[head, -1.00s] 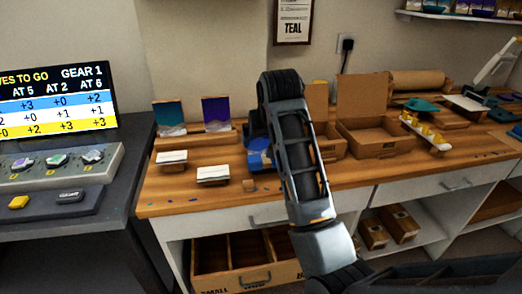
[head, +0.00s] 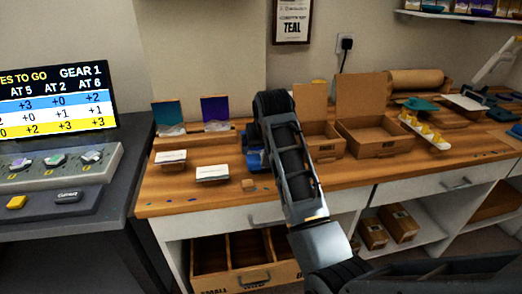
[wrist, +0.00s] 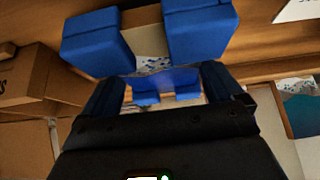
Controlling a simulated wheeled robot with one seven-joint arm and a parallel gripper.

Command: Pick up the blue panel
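My gripper (head: 255,160) is low over the wooden bench, largely hidden by my arm in the head view. In the wrist view its blue fingertips (wrist: 146,35) stand apart, with a pale speckled strip between them. Below them a glossy blue surface with a whitish wavy edge (wrist: 165,77) shows between the dark finger bases; it may be the blue panel, but I cannot tell whether it is gripped. In the head view a teal-blue panel (head: 167,114) and a purple panel (head: 215,108) stand upright on the rack, left of my gripper.
Two open cardboard boxes, one (head: 318,145) smaller and one (head: 375,140) larger, stand right of my arm. White cards (head: 212,173) stand in front of the rack. A small wooden block (head: 248,184) lies near the bench's front edge. A yellow-pegged strip (head: 425,133) is farther right.

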